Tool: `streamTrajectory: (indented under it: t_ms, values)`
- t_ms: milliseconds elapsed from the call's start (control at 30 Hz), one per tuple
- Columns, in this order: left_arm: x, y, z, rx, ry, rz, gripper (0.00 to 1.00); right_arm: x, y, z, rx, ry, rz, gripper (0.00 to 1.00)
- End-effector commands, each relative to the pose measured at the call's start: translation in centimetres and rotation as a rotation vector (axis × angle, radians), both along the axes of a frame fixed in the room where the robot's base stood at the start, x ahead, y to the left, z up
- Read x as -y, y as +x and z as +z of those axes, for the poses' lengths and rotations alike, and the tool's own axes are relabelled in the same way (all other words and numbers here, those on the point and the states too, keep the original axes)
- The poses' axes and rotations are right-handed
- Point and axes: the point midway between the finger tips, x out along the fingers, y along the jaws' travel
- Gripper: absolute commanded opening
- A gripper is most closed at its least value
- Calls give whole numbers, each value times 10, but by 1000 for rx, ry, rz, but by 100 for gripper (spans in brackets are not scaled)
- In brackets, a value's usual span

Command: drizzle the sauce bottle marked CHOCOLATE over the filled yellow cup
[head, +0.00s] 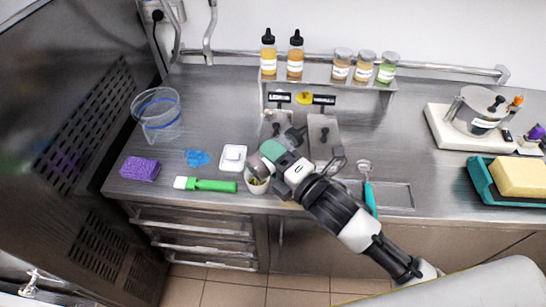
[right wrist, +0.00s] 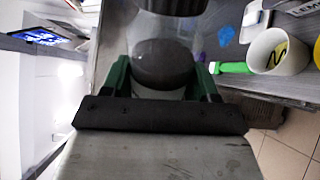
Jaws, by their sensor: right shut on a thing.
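My right gripper (head: 273,152) is above and beside a pale cup (head: 256,187) on the counter and partly covers it. In the right wrist view my right gripper (right wrist: 163,82) is shut on a dark, rounded object (right wrist: 165,62) with a pale band, apparently a sauce bottle; no lettering on it is readable. The pale cup (right wrist: 268,62) stands apart from the held object there, with a yellowish inside and a dark mark. What fills it is unclear. My left gripper is not in view.
Two orange-brown bottles (head: 268,58) and several jars (head: 364,68) stand on the back shelf. A green-handled brush (head: 211,185), a purple sponge (head: 140,168), a clear container (head: 160,118) and a white square item (head: 233,158) lie left. A teal tray (head: 480,182) is far right.

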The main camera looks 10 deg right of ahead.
Motion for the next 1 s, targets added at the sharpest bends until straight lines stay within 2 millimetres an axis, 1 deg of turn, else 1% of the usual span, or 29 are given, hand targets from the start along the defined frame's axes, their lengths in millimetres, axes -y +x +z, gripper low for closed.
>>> streamTrajectory:
  t_ms: [33,400,600,867,1000]
  values:
    - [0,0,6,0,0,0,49,0,0,6,18,-25,1,35]
    - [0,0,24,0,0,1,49,0,0,22,135,-206,0,35]
    - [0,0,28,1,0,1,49,0,0,25,168,-259,0,35]
    - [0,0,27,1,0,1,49,0,0,24,170,-262,0,35]
    - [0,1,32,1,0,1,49,0,0,29,192,-296,-1,35]
